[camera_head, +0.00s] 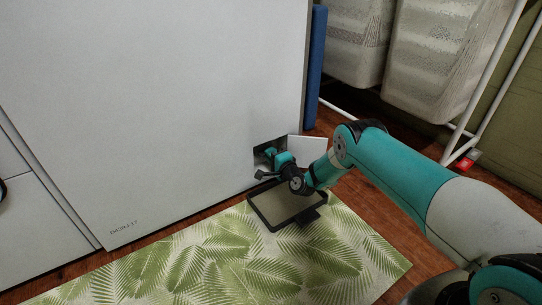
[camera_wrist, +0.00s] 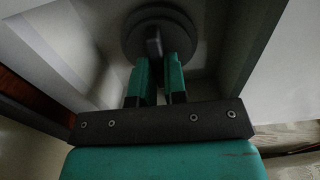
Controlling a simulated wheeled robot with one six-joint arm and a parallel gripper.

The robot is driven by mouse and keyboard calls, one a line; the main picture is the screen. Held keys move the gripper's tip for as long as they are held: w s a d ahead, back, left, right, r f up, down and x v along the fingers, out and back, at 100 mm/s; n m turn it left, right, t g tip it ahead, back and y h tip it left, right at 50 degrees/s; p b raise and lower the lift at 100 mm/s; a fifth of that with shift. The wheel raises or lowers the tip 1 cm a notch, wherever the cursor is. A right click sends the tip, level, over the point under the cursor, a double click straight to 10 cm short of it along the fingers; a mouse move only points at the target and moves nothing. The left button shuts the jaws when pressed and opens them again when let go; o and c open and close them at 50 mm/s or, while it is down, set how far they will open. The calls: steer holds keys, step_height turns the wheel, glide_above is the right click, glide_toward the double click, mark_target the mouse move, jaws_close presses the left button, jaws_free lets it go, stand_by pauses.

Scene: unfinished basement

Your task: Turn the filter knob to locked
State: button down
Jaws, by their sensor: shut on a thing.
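The filter knob (camera_wrist: 162,24) is a dark round disc with a raised grip bar, set in a recess. In the wrist view, the two teal fingers of my gripper (camera_wrist: 158,62) stand on either side of the bar and are shut on it. The bar points roughly along the fingers. In the head view, my gripper (camera_head: 271,154) reaches into the small square opening (camera_head: 259,159) low on the white appliance (camera_head: 170,110). There the knob is mostly hidden by my gripper. I see no lock marking that tells the knob's setting.
A small white flap (camera_head: 308,150) stands open right of the opening. A dark shallow tray (camera_head: 285,205) lies below my wrist on the leaf-patterned mat (camera_head: 190,262). A blue panel (camera_head: 316,65) and a rack with pale baskets (camera_head: 435,55) stand to the right.

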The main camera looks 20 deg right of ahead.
stand_by(0.5)
steer(key=c, duration=1.2)
jaws_free()
steer(key=shift+o, duration=0.2)
steer(key=shift+s, duration=0.1)
steer(key=p+v, duration=1.6)
steer(key=v, duration=0.1)
